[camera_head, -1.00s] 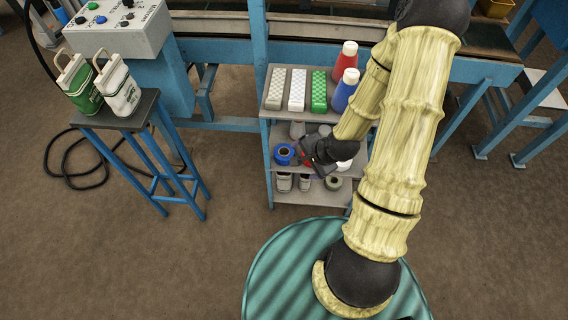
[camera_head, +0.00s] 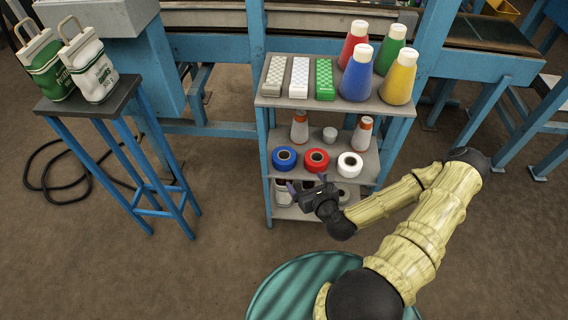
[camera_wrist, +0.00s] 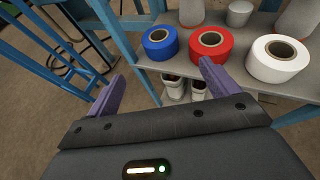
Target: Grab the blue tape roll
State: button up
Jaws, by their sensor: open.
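The blue tape roll (camera_head: 284,158) lies flat at the left of the middle shelf, its hole facing up. It also shows in the wrist view (camera_wrist: 160,42), ahead of my gripper. My gripper (camera_head: 308,184) is open and empty, in front of the shelf and lower right of the blue roll in the head view. In the wrist view the purple fingers of my gripper (camera_wrist: 158,82) are spread wide, and the blue roll appears beyond the gap between them, not touching either.
A red tape roll (camera_head: 317,160) and a white tape roll (camera_head: 350,165) sit to the right on the middle shelf (camera_head: 300,176). Small cones stand behind. The top shelf holds boxes and large cones. A blue stool (camera_head: 110,104) with two bags stands left; floor between is clear.

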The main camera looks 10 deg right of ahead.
jog(key=shift+w, duration=0.1)
jog(key=b, duration=1.2)
send_near(282, 152)
jog(key=shift+f, duration=0.25)
jog(key=b+x, duration=0.2)
jog(key=x, duration=0.3)
jog(key=shift+w+a+b, duration=0.1)
jog(key=shift+w+b, duration=0.1)
jog(key=shift+b, duration=0.1)
jog(key=shift+r, duration=0.1)
jog(key=c, duration=0.7)
